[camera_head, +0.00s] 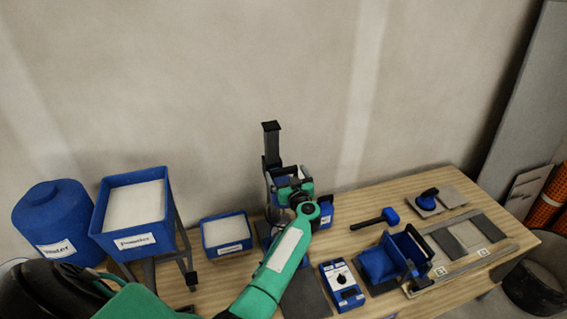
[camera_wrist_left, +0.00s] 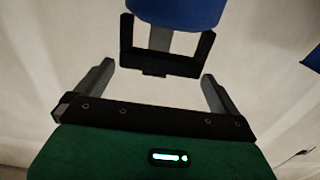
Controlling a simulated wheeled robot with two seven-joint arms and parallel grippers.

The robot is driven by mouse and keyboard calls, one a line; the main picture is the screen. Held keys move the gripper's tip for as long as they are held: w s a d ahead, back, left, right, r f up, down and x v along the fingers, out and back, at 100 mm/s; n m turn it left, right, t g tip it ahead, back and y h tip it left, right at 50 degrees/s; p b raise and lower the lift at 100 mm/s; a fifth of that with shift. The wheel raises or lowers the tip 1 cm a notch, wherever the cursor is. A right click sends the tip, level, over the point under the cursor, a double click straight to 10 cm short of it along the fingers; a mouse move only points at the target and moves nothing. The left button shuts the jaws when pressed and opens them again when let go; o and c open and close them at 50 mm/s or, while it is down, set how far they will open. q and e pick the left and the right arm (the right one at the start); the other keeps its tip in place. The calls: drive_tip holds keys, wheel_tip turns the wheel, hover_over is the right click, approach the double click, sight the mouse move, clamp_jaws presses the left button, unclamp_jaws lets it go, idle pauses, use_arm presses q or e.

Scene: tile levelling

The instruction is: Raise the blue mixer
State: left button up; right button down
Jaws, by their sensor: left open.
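The blue mixer stands at the back middle of the table, with a tall black column (camera_head: 271,142) and blue parts low down that my left arm largely hides. My left gripper (camera_head: 289,183) is at the mixer, in front of its column. In the left wrist view, the left gripper's fingers (camera_wrist_left: 157,75) are apart with nothing between them. A black U-shaped handle (camera_wrist_left: 160,64) lies just beyond the fingertips, under a blue rounded body (camera_wrist_left: 178,12). I cannot tell whether the fingers touch the handle. My right gripper is not in view.
A powder hopper (camera_head: 135,205) and blue drum (camera_head: 58,215) stand left. The wall is behind.

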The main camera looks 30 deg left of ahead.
use_arm(q)
drive_tip(key=p+v, duration=0.2)
drive_tip(key=v, duration=0.7)
drive_tip(key=shift+p, duration=0.3)
